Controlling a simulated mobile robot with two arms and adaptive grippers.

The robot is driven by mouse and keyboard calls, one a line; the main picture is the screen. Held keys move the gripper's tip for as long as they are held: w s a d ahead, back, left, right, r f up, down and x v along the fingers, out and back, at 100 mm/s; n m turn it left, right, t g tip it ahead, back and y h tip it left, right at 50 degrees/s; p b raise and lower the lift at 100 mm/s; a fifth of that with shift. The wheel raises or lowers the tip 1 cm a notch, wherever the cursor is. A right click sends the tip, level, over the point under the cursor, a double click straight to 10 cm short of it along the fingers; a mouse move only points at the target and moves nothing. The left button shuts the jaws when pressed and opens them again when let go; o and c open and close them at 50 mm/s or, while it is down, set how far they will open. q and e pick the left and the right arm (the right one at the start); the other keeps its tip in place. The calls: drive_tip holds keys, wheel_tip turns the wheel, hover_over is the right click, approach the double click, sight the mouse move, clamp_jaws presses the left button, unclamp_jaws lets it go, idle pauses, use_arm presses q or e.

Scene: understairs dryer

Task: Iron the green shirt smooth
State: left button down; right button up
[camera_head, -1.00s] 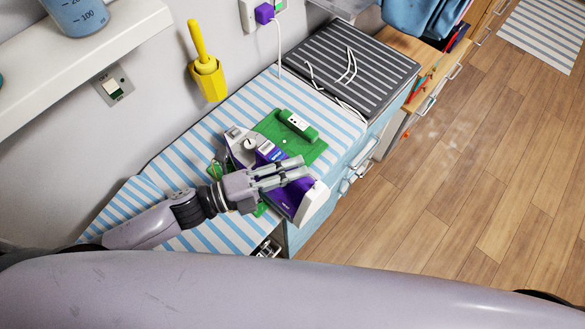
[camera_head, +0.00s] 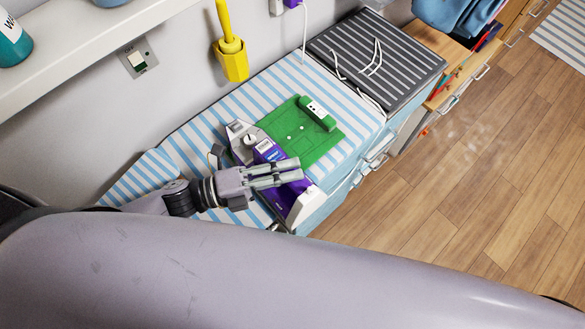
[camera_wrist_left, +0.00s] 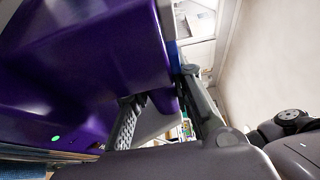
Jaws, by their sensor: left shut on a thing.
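The green shirt (camera_head: 326,146) lies on the blue-and-white striped ironing board (camera_head: 222,97), its collar end toward the back right. The purple and white iron (camera_head: 277,198) stands over the shirt's near-left part and hides it. My left gripper (camera_head: 297,170) is shut on the iron from above. In the left wrist view, the iron's purple body (camera_wrist_left: 85,60) fills the left side, against the gripper fingers (camera_wrist_left: 165,112). Whether the iron's soleplate touches the shirt cannot be told. My right gripper is not in view.
A dark ribbed mat (camera_head: 375,60) with white cords lies behind the board. A yellow holder (camera_head: 231,60) hangs on the wall beside a switch (camera_head: 137,59). A white shelf (camera_head: 75,55) juts out at upper left. Wood floor (camera_head: 470,190) lies open at right.

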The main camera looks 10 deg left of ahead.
sight(259, 148)
use_arm(q)
drive_tip(key=shift+s+a+f, duration=0.25)
drive_tip(key=shift+a+f, duration=0.15)
drive_tip(key=shift+a, duration=0.1)
drive_tip(key=shift+w, duration=0.1)
drive_tip(key=shift+w+a+r+b, duration=0.1)
drive_tip(key=shift+w+a+b, duration=0.05)
drive_tip(key=shift+w+a, duration=0.7)
drive_tip(key=shift+w+a+r+b, duration=0.15)
drive_tip(key=shift+w+a, duration=0.4)
drive_tip(key=shift+a, duration=0.45)
drive_tip(key=shift+w+a, duration=0.15)
drive_tip(key=shift+a, duration=0.05)
drive_tip(key=shift+w+a+r, duration=0.1)
drive_tip(key=shift+w+a, duration=0.85)
drive_tip(key=shift+a, duration=0.2)
drive_tip(key=shift+d, duration=0.1)
